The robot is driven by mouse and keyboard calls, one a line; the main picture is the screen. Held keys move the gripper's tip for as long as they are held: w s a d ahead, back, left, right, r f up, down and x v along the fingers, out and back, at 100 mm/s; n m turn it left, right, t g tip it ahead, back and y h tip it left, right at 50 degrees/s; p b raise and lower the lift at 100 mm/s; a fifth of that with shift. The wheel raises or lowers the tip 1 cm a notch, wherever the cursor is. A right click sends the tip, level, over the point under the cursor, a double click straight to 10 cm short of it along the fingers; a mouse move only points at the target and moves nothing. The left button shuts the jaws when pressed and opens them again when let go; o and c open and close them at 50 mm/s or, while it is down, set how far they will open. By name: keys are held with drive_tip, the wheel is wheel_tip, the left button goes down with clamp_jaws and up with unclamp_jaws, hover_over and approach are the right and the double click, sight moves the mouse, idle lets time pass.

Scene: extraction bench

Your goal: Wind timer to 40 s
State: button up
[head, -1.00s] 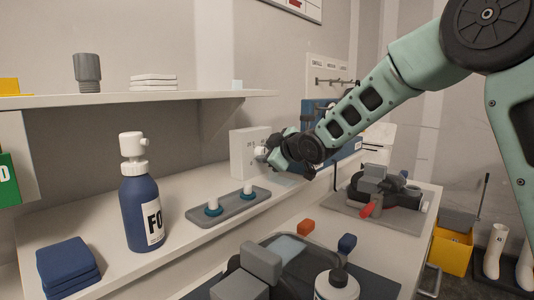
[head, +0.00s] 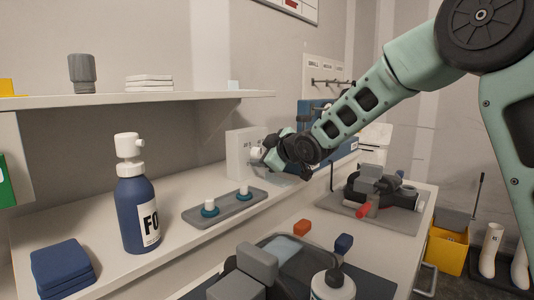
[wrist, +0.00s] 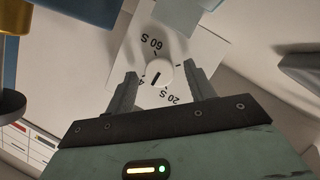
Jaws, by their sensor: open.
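The timer (head: 236,153) is a white upright box at the back of the bench in the head view. In the wrist view its pale face (wrist: 185,48) shows 60 S and 20 S; a third label starting with 4 is partly hidden by the left finger. The round white knob (wrist: 165,70) has a dark pointer mark slanting to the picture's lower left, on the side of the partly hidden label. My gripper (wrist: 161,74) is open, with one finger on each side of the knob. Contact cannot be told. In the head view my gripper (head: 262,157) is at the timer's front.
A grey tray (head: 228,212) with two white-topped blue pieces lies in front of the timer. A blue bottle (head: 138,215) and folded blue cloths (head: 62,270) stand at left. A shelf (head: 110,98) runs above. A device with a red handle (head: 364,210) sits at right.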

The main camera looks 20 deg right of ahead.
drive_tip(key=p+v, duration=0.2)
drive_tip(key=v, duration=1.5)
drive_tip(key=shift+s, duration=0.2)
drive_tip(key=w+d+f+m+t+y+p, duration=0.1)
drive_tip(key=d+f+m+y+p, duration=0.35)
drive_tip(key=p, duration=0.95)
drive_tip(key=shift+n+y, duration=0.35)
drive_tip(key=shift+n, duration=0.5)
drive_tip(key=p+x, duration=0.1)
drive_tip(key=x, duration=0.4)
drive_tip(key=p+x, duration=0.1)
drive_tip(key=x, duration=0.5)
drive_tip(key=f+p+x, duration=0.1)
drive_tip(key=p+x, duration=0.1)
drive_tip(key=x, duration=0.4)
drive_tip(key=shift+w+d, duration=0.25)
drive_tip(key=shift+w, duration=0.05)
drive_tip(key=shift+c, duration=0.3)
drive_tip(key=c, duration=0.9)
